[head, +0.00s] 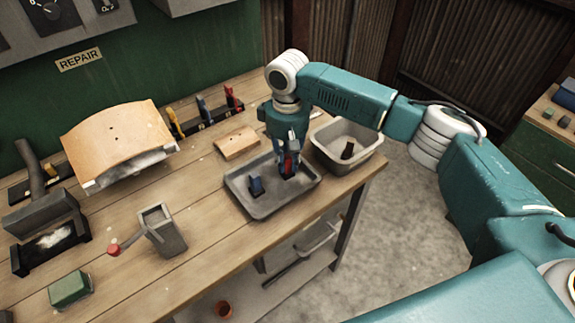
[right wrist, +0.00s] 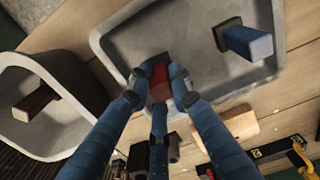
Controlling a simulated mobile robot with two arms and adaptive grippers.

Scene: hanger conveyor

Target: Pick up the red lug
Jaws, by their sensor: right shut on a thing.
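The red lug (head: 288,164) is over the right part of a shallow grey tray (head: 262,208) on the workbench. My right gripper (head: 288,160) points down into the tray and is shut on the lug. In the right wrist view the red lug (right wrist: 158,82) sits between the blue fingers of my right gripper (right wrist: 160,85). I cannot tell whether the lug still touches the tray floor. A blue lug (head: 256,187) is in the same tray to the left; it also shows in the right wrist view (right wrist: 248,42). My left gripper is not in view.
A deeper grey bin (head: 372,150) with a brown piece (head: 348,150) stands right of the tray. A wooden block (head: 237,142) lies behind. A grey box with a red-knobbed crank (head: 165,238), a green block (head: 70,289) and a curved wooden-topped piece (head: 118,138) stand left.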

